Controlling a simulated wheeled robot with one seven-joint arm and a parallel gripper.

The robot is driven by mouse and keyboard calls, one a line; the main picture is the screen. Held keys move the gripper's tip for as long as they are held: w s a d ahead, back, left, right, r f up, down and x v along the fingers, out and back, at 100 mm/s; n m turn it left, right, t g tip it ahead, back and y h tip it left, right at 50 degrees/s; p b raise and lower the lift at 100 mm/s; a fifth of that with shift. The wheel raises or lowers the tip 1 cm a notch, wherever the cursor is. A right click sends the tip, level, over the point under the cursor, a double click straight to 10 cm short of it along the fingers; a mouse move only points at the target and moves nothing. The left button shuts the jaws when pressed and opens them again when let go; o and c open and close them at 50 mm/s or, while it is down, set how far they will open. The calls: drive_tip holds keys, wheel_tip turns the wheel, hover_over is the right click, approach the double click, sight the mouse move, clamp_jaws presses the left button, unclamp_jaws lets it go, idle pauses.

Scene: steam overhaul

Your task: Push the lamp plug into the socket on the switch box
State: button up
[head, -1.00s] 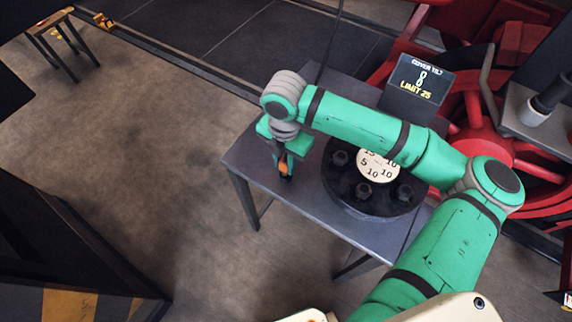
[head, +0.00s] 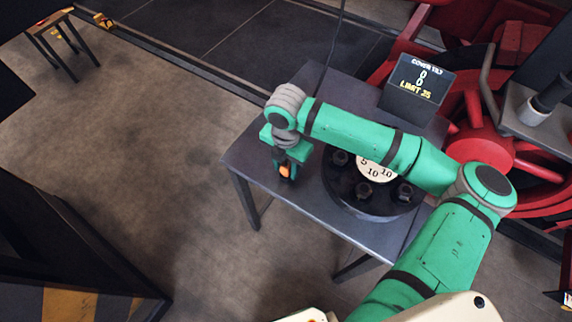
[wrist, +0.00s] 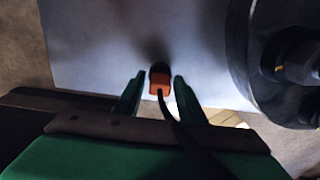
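The orange lamp plug (head: 285,171) is near the left side of the grey table. In the wrist view the plug (wrist: 160,86) points away from me, with a dark cable running back towards the camera. A small dark shape shows just beyond the plug; I cannot tell whether it is a socket, part of the plug or shadow. My gripper (head: 285,174) points down around the plug. In the wrist view its fingers (wrist: 159,80) stand on either side, with a narrow gap visible at each side. I cannot make out a switch box or how deep the plug sits.
A round black cover (head: 368,203) with several bolts and a white numbered dial stands right of my gripper on the table (head: 250,165). A display (head: 416,83) reading "LIMIT 25" stands at the back. Red machinery (head: 470,150) lies beyond. Open floor is left of the table.

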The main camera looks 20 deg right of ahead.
sight(286, 165)
drive_tip(key=shift+r, duration=0.15)
wheel_tip(286, 165, up, 11)
drive_tip(key=shift+f, duration=0.1)
idle(0.6)
